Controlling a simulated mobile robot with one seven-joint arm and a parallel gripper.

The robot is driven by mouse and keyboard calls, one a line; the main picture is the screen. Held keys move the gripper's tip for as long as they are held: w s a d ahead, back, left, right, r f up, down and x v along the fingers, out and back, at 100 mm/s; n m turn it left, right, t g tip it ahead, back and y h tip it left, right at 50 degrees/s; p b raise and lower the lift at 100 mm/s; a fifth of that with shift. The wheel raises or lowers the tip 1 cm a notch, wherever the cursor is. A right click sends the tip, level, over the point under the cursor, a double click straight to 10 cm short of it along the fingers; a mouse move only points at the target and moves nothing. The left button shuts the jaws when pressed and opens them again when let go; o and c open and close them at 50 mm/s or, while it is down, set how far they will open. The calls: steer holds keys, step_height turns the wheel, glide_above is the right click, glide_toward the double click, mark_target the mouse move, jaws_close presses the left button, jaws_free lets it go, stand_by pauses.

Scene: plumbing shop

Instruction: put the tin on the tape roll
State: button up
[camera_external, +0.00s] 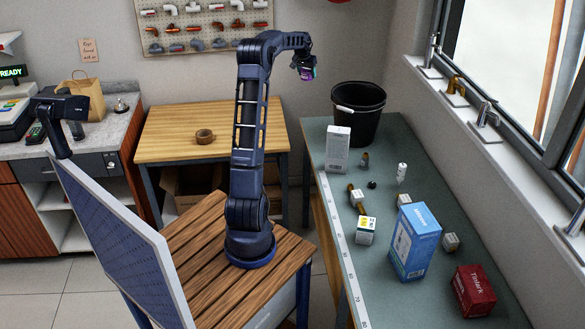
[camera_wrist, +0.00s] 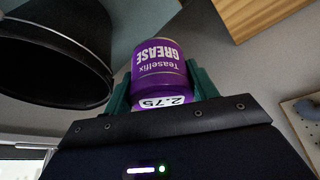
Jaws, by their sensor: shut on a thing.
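The tin is a purple grease tin (camera_wrist: 160,62) with a white price label, seen close up in the wrist view. My gripper (camera_wrist: 162,85) is shut on it, with a green finger on each side. In the external view my gripper (camera_external: 306,72) is raised high at the end of the arm, and the tin shows only as a small purple patch. The tape roll (camera_external: 205,136) is brown and lies flat on the wooden table (camera_external: 165,152) at the left. The gripper is up and to the right of the roll, apart from it.
A black bucket (camera_external: 358,112) stands at the back of the green bench (camera_external: 335,215). That bench also bears a tall white box (camera_external: 337,150), a blue box (camera_external: 415,243), a red box (camera_external: 473,291) and several small parts. The wooden table around the roll is clear.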

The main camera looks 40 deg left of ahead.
steer(key=s+a+n, duration=0.1)
steer(key=s+a, duration=0.2)
steer(key=a, duration=0.4)
steer(key=s+a+n, duration=0.1)
steer(key=s+a, duration=0.3)
steer(key=a, duration=0.3)
steer(key=n+g+y, duration=0.2)
steer(key=n+y, duration=0.1)
steer(key=n, duration=0.3)
glide_above(204, 132)
steer(key=s, duration=0.1)
steer(key=f, duration=2.1)
steer(key=d+f, duration=0.1)
steer(key=f, duration=0.9)
steer(key=shift+f, duration=0.15)
steer(key=o, duration=1)
steer(key=shift+f, duration=0.15)
steer(key=shift+c, duration=0.2)
steer(key=shift+o, duration=0.5)
